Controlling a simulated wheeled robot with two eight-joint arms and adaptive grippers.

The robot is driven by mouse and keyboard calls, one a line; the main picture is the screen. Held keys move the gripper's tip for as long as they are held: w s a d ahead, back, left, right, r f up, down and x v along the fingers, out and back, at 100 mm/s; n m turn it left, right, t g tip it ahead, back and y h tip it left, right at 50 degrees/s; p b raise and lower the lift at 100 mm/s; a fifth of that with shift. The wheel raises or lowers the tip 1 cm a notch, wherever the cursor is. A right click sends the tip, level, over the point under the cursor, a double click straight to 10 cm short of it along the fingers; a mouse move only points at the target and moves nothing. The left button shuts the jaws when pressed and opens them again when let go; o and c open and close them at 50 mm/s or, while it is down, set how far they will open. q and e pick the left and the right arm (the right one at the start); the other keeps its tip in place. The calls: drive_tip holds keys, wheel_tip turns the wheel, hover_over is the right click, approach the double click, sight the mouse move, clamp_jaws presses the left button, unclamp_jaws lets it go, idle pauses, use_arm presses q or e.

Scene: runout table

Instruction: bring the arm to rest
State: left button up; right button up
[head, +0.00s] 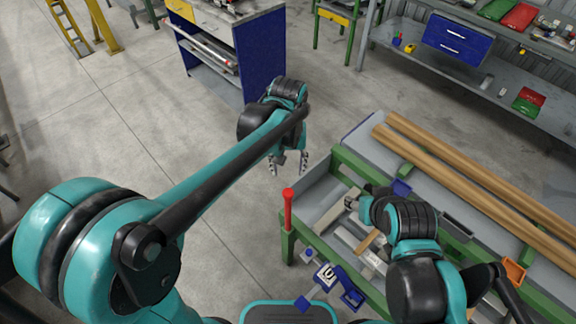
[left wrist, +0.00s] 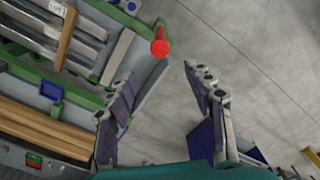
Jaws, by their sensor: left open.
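My left arm reaches in from the left in the head view. Its left gripper (head: 288,163) hangs over bare floor, just left of the table's far left corner. The left gripper also shows in the left wrist view (left wrist: 160,85), with its two fingers wide apart and nothing between them. My right arm is folded over the runout table (head: 341,158) at the right.
A red-topped post (head: 288,195) stands at the table's left corner, close to the left gripper. Long wooden bars (head: 470,172) and metal pieces (head: 340,211) lie on the table. A blue cabinet (head: 262,50) stands behind.

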use_arm(q)
drive_tip(key=shift+a, duration=0.1)
idle(0.4)
drive_tip(key=s+a+f+t+b, duration=0.1)
drive_tip(key=s+a+t+b, duration=0.2)
drive_tip(key=s+a, duration=0.3)
drive_tip(key=s+a+f+t+b, duration=0.2)
drive_tip(key=s+a, duration=0.4)
drive_tip(key=a, duration=0.5)
drive_tip(key=shift+f+t+b, duration=0.2)
drive_tip(key=shift+t+b, duration=0.35)
drive_tip(key=shift+t, duration=0.55)
